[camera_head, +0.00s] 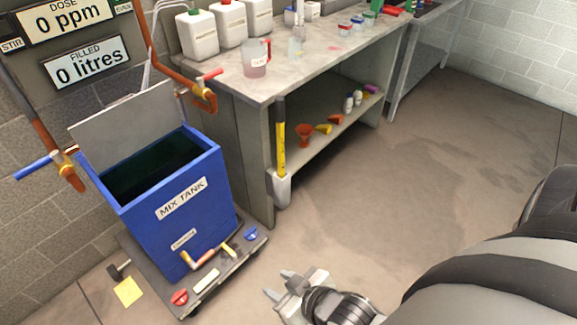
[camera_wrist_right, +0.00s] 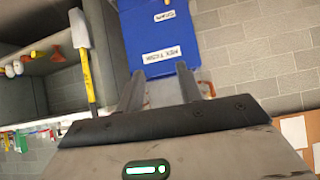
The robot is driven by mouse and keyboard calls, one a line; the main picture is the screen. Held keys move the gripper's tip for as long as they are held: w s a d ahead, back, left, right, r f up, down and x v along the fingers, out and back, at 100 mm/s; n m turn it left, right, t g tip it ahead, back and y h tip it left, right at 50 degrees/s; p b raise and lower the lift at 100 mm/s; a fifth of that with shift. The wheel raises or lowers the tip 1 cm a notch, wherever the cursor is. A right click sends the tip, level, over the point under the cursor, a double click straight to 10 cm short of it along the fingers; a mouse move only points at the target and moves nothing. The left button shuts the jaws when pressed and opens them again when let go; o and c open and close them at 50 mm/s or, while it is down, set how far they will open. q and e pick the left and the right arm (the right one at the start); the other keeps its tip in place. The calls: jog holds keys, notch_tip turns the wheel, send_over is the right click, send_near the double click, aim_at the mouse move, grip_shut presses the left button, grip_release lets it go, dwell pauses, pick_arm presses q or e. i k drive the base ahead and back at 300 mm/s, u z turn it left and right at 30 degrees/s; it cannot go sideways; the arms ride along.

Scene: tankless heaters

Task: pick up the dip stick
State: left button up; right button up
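A yellow stick with dark markings and a black top (camera_head: 281,150), which looks like the dip stick, stands upright at the bench's near end. Its lower end meets a pale grey-white piece (camera_head: 280,188); I cannot tell whether that is a holder or part of the stick. In the right wrist view the yellow stick (camera_wrist_right: 88,75) appears upside down, left of the fingers. My right gripper (camera_head: 280,285) is open and empty, low in front of the bench and apart from the stick. Its two fingers (camera_wrist_right: 160,72) show a clear gap. My left gripper is not in view.
A blue mix tank (camera_head: 182,198) stands on a wheeled base (camera_head: 215,270) left of the stick. The bench (camera_head: 310,65) carries white jugs (camera_head: 197,37) and a pink-filled beaker (camera_head: 256,58). The floor right of the bench is clear.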

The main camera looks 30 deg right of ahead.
aim_at(279, 100)
jog(key=u, duration=0.05)
jog(key=k, duration=0.75)
jog(key=z, duration=1.2)
jog(key=i, duration=0.95)
jog(key=u, duration=0.5)
jog(key=i, duration=1.05)
jog(key=u, duration=1)
